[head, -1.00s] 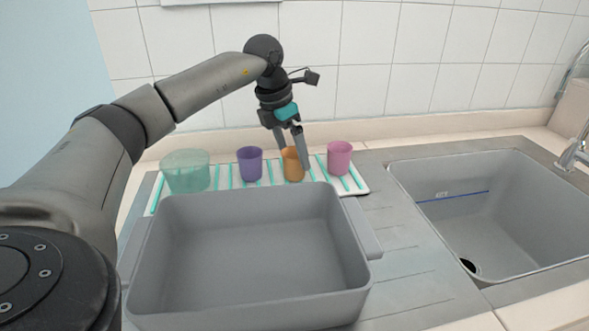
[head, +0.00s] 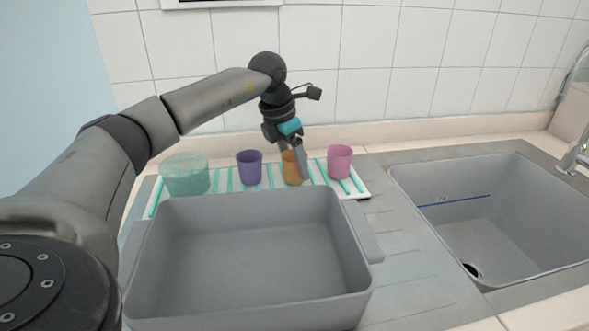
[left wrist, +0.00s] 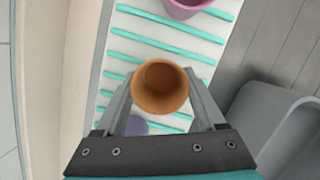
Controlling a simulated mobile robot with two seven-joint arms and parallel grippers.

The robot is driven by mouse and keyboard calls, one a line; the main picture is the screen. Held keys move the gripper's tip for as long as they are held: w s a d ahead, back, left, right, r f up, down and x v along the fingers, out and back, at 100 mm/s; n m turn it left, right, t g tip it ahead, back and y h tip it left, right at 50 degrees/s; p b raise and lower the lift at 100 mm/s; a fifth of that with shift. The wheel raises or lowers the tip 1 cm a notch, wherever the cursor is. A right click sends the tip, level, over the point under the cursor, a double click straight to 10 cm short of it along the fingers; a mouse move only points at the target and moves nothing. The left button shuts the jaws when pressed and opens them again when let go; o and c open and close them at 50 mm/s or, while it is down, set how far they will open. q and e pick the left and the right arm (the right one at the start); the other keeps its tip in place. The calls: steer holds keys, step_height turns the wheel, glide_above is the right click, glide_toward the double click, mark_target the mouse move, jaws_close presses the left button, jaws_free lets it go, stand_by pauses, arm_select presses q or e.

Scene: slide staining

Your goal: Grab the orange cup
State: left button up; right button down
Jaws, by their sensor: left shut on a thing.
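The orange cup (head: 291,169) stands upright on the white rack with teal strips (head: 222,181), between a purple cup (head: 250,168) and a pink cup (head: 340,161). My left gripper (head: 294,168) reaches down over it and is shut on it. In the left wrist view the orange cup (left wrist: 160,87) sits between the two fingers (left wrist: 159,90), one on each side, with its open top facing the camera. The right gripper is not in view.
A clear teal container (head: 185,175) stands at the rack's left end. A large grey basin (head: 250,314) is in front of the rack. A grey sink (head: 500,213) lies to the right, and a tiled wall (head: 400,60) is behind.

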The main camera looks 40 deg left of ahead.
arm_select(q)
steer(key=shift+c, duration=0.8)
steer(key=shift+r, duration=0.15)
